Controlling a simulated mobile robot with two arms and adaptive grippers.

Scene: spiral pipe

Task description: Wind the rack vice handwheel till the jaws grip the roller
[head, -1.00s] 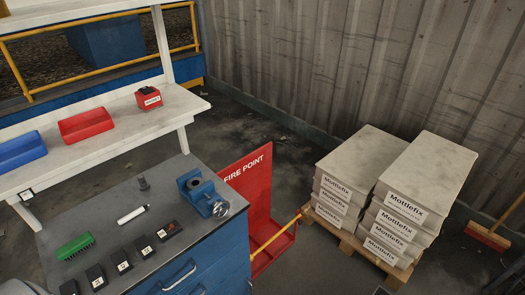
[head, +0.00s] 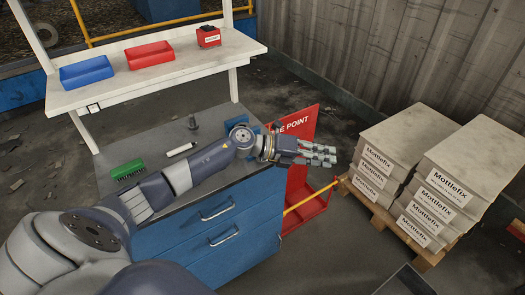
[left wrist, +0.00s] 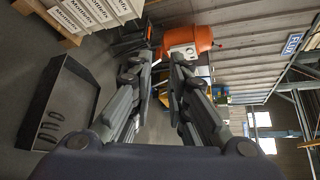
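The blue vice (head: 236,119) stands at the right end of the grey bench top, in the head view. My left wrist covers most of it, and its handwheel is hidden. I cannot make out the jaws or a roller in them. My left gripper (head: 330,157) is past the bench's right edge, to the right of the vice and in front of the red fire point panel. Its fingers are apart with nothing between them, as the left wrist view (left wrist: 159,68) also shows. My right gripper is not in view.
A green brush (head: 127,170), a white cylinder (head: 181,149) and a dark peg (head: 193,122) are on the bench. The red fire point stand (head: 300,208) and stacked Mottlefix bags (head: 435,190) stand to the right. The left wrist view shows a black tray (left wrist: 42,98) and an orange machine (left wrist: 190,38).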

